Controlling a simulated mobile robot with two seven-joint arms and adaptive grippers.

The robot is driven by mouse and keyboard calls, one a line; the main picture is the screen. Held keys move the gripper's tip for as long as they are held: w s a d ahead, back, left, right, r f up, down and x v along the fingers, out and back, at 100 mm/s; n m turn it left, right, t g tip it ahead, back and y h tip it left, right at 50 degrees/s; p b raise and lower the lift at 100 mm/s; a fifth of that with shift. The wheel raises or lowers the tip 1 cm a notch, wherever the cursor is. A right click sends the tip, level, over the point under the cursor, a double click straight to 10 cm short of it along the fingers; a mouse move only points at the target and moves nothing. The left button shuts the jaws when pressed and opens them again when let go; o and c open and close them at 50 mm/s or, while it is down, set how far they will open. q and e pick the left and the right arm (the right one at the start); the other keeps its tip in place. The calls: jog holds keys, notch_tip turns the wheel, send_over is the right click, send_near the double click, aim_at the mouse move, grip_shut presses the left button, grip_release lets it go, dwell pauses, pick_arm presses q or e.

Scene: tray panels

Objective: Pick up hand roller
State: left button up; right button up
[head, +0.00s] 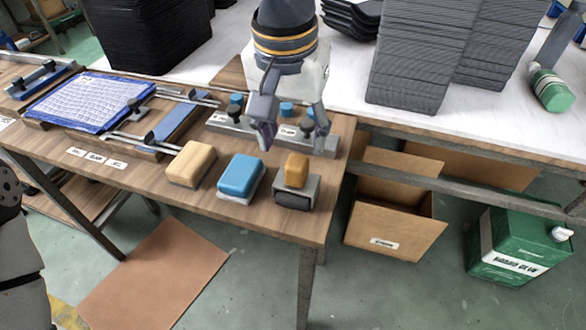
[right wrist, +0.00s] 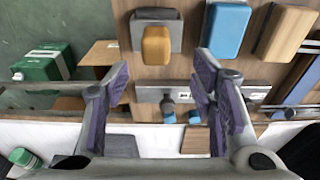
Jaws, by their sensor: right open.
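The hand roller (head: 294,200) lies near the front right corner of the wooden table (head: 120,185). It has a tan-orange grip on a grey body with a dark roller along the front. It also shows at the top of the right wrist view (right wrist: 155,15). My right gripper (head: 293,138) is open and empty above the table, behind the roller. In the right wrist view my right gripper's fingers (right wrist: 162,72) are spread wide, with the roller beyond and between their tips. My left gripper is out of view.
A blue block (head: 239,175) and a tan block (head: 191,163) stand left of the roller. A grey rack (head: 232,126) with blue-topped knobs lies under my right gripper. A framed blue panel (head: 85,103) lies left. A cardboard box (head: 390,225) and green canister (head: 510,245) stand right.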

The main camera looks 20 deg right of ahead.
aim_at(297, 160)
jog(key=f, duration=0.6)
jog(key=shift+d+f+b, duration=0.15)
jog(key=shift+d+b, duration=0.2)
jog(key=shift+b, duration=0.05)
grip_shut()
